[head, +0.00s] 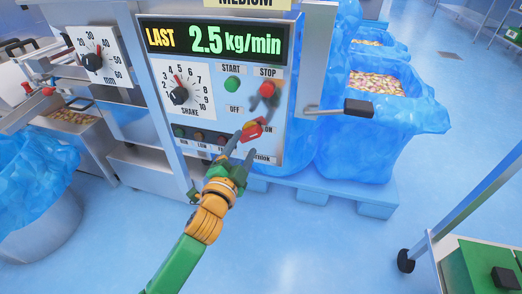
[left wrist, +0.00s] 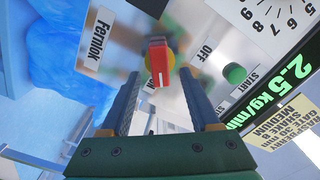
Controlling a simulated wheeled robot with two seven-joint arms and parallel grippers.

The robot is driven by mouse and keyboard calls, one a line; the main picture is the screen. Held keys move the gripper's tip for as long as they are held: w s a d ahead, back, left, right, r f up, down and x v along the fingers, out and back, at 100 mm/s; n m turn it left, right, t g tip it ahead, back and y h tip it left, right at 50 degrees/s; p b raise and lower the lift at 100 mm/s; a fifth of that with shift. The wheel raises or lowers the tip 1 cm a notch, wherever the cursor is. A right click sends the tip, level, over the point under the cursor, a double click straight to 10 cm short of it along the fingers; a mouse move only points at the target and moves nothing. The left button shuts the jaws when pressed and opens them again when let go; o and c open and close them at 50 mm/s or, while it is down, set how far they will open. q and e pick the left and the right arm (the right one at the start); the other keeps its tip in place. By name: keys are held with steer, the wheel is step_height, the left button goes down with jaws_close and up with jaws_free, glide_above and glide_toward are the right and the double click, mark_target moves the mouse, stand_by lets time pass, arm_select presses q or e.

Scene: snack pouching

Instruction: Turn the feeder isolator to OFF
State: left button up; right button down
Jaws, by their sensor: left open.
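The feeder isolator is a red handle on a yellow round base (head: 251,131), on the lower right of the grey control panel (head: 213,125). In the left wrist view the red handle (left wrist: 160,62) has a white mark at its end and points away from the OFF label (left wrist: 207,52), toward the ON side. The OFF label (head: 234,110) sits up and left of it in the head view; ON is to its right. My left gripper (head: 239,146) is open in front of the isolator, with its fingers on either side of the handle in the wrist view. Contact cannot be told.
Green START (head: 232,84) and red STOP (head: 268,88) buttons sit above the isolator. A SHAKE dial (head: 180,95) is to the left. A black-ended lever (head: 358,107) juts out to the right. Blue-lined bins of snacks (head: 372,125) stand behind. The floor in front is clear.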

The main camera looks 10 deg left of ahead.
mark_target(248, 137)
arm_select(q)
steer(key=w, duration=0.3)
steer(key=shift+f+b, duration=0.15)
steer(key=shift+b, duration=0.15)
steer(key=shift+w, duration=0.55)
jaws_close()
arm_select(e)
steer(key=shift+w+a+r, duration=0.1)
steer(key=shift+w+a, duration=0.25)
steer(key=shift+a, duration=0.05)
